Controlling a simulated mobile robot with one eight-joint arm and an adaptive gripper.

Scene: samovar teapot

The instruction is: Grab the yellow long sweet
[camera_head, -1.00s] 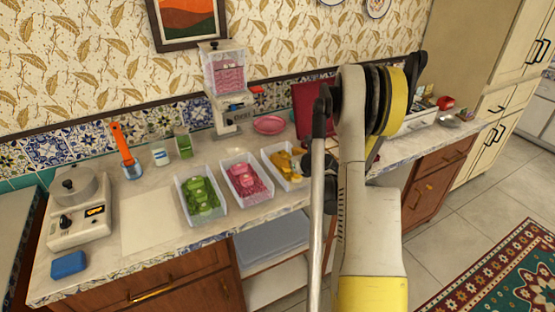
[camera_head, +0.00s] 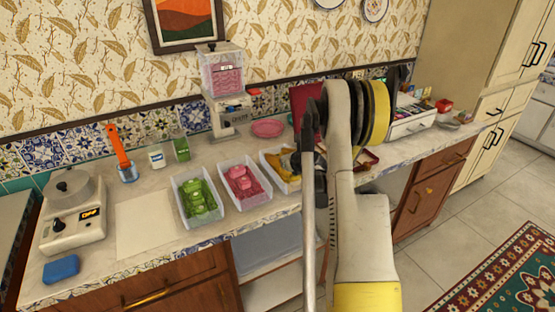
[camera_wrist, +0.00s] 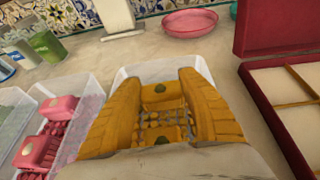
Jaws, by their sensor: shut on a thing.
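In the wrist view my gripper (camera_wrist: 159,82) has two ribbed yellow-orange sides that lean toward each other over the clear tray (camera_wrist: 200,62). A yellow sweet (camera_wrist: 160,98) with a dark round mark spans the space between them, and my gripper is shut on it. Its colour nearly matches the ribbed sides, so its full length and ends are hard to make out. Another yellow piece (camera_wrist: 163,157) with a dark mark shows nearer the palm. In the head view the gripper (camera_head: 289,160) is at the tray of yellow sweets, partly hidden by my arm.
A tray of pink sweets (camera_head: 242,182) and a tray of green sweets (camera_head: 198,200) stand to the left. A red box (camera_wrist: 277,85) with compartments lies close on the right. A pink dish (camera_wrist: 189,23) stands behind.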

